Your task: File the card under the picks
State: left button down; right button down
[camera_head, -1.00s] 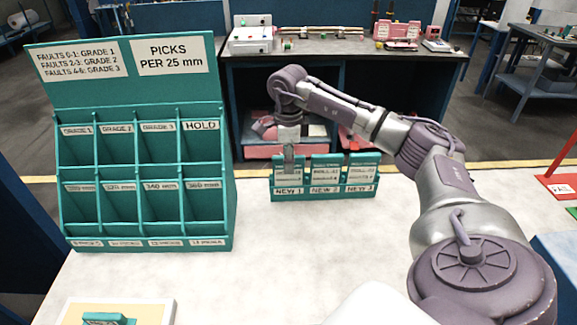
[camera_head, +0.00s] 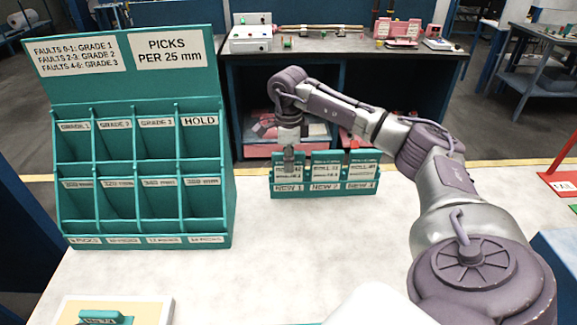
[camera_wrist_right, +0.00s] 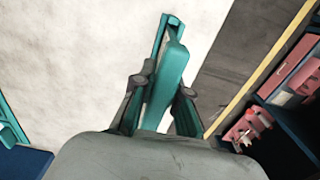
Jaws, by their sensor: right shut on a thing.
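My right gripper (camera_head: 289,165) is shut on the top of the leftmost card (camera_head: 290,172), in the slot labelled NEW 1. This card stands upright in the small teal holder (camera_head: 327,193). In the right wrist view the fingers (camera_wrist_right: 163,95) lie on either side of a teal card edge (camera_wrist_right: 168,75). Two more cards (camera_head: 326,168) (camera_head: 363,168) stand in NEW 2 and NEW 3. The large teal rack (camera_head: 228,200) at left has rows of pockets, with grade and HOLD labels and picks labels along its bottom. Its pockets look empty. The small card print is unreadable. My left gripper is not in view.
A sign reading PICKS PER 25 mm (camera_head: 168,48) tops the rack. A framed tray (camera_head: 165,310) with a teal piece lies at front left. A red tray (camera_head: 562,185) is at far right. The pale table between rack and holder is clear.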

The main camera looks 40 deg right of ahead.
jog(key=shift+r, duration=0.2)
jog(key=shift+r+p, duration=0.4)
jog(key=shift+p, duration=0.1)
jog(key=shift+r, duration=0.1)
notch_tip(320, 180, up, 6)
jog(key=p, duration=0.5)
jog(key=shift+r, duration=0.2)
